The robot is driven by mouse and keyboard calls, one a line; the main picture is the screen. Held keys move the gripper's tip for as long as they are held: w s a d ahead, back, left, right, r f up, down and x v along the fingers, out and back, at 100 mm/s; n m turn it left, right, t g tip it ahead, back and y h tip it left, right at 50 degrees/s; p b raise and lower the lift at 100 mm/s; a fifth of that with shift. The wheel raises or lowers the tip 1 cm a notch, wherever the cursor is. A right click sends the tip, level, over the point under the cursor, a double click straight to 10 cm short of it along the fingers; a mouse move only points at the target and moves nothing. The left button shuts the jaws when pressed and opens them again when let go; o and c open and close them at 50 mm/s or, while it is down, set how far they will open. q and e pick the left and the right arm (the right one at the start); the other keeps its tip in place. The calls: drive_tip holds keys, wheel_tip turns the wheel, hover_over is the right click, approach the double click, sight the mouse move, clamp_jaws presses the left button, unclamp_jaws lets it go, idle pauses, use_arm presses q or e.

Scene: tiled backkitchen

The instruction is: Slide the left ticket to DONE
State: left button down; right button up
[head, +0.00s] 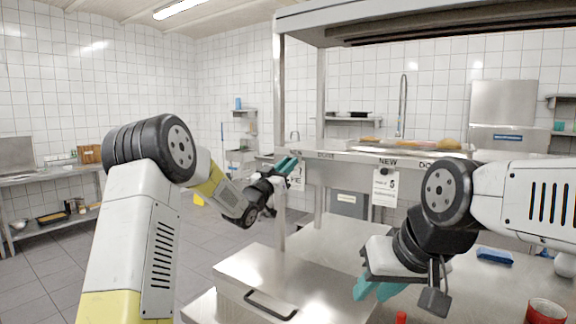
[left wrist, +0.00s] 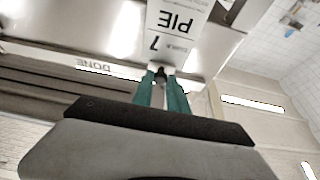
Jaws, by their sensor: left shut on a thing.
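The left ticket (head: 297,179) is a white card hanging at the front edge of the steel shelf, partly hidden by my left gripper. In the left wrist view the ticket (left wrist: 178,30) appears upside down and reads PIE and 7. My left gripper (head: 289,166) is shut on the small dark knob (left wrist: 161,71) at the ticket's top. A DONE label (head: 325,155) is on the shelf edge just right of this ticket; it also shows in the left wrist view (left wrist: 93,68). My right gripper (head: 374,289) hangs low over the counter, apart from the tickets; its jaw opening is unclear.
A second ticket (head: 385,184) hangs from a black knob under a NEW label (head: 388,162), further right. Below are a steel counter (head: 335,240) and a lid with a handle (head: 270,306). A red cup (head: 545,312) and blue item (head: 494,256) are at the right.

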idle(0.8)
use_arm(q)
drive_tip(key=s+d, duration=0.2)
drive_tip(key=d, duration=0.1)
drive_tip(key=s+d, duration=0.2)
drive_tip(key=d, duration=0.1)
drive_tip(key=s+d, duration=0.2)
drive_tip(key=d, duration=0.2)
drive_tip(key=shift+s, duration=0.3)
drive_tip(key=c, duration=1.4)
unclamp_jaws()
drive_tip(key=shift+s, duration=0.1)
drive_tip(key=shift+o, duration=0.4)
drive_tip(key=shift+a, duration=0.1)
drive_tip(key=v, duration=0.7)
drive_tip(key=shift+s, duration=0.3)
